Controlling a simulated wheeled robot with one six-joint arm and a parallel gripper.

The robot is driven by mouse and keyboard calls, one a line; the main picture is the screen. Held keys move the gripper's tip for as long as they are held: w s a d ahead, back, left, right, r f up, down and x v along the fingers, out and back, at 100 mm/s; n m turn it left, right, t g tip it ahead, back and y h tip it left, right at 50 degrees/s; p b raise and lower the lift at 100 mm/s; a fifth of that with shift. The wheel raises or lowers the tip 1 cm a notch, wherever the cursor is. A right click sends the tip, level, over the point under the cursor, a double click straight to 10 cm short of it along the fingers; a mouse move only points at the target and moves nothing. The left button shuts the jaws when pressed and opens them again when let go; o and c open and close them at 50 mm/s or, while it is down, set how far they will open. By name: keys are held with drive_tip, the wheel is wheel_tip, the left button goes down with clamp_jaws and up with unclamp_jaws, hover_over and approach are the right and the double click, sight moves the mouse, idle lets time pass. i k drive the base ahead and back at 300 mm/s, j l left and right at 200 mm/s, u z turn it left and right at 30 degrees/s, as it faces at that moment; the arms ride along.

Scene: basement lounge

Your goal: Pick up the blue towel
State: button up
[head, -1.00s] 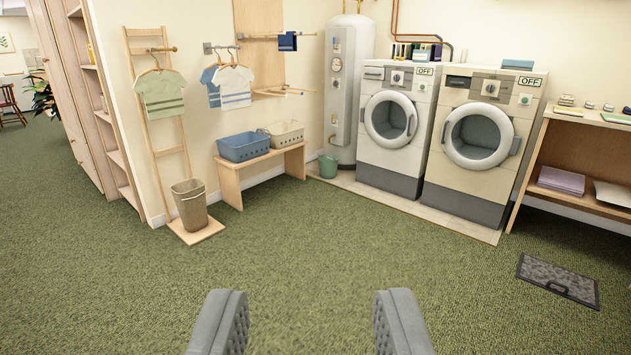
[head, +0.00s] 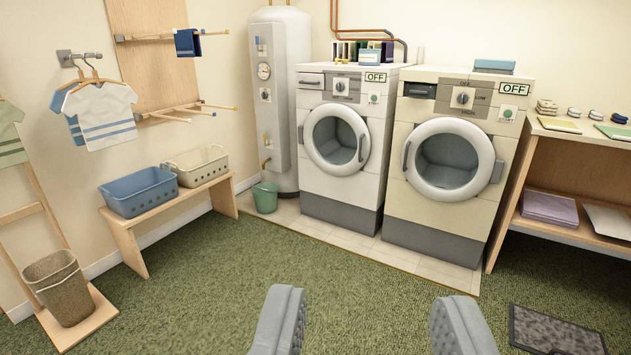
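A dark blue cloth (head: 187,42) hangs over an upper rod of the wooden wall rack at the upper left. A lighter blue folded cloth-like stack (head: 494,67) lies on top of the right-hand machine; I cannot tell for sure which of the two is the blue towel. My gripper (head: 368,305) is open and empty at the bottom of the view, its two grey fingers wide apart over the green carpet. It is well short of both blue items and touches nothing.
Two front-loading machines (head: 446,160) marked OFF stand beside a white tank (head: 279,110). A low bench (head: 190,205) holds a blue basket (head: 137,192) and a cream basket. A wooden table (head: 565,145) stands right, a grey mat (head: 555,332) before it. Carpet between is clear.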

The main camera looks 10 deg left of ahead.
sight(187, 45)
drive_tip(key=i+j+u, duration=0.1)
drive_tip(key=i+u, duration=0.2)
drive_tip(key=i, duration=0.75)
drive_tip(key=i+l+u, duration=0.15)
drive_tip(key=i+u, duration=0.15)
drive_tip(key=i, duration=0.75)
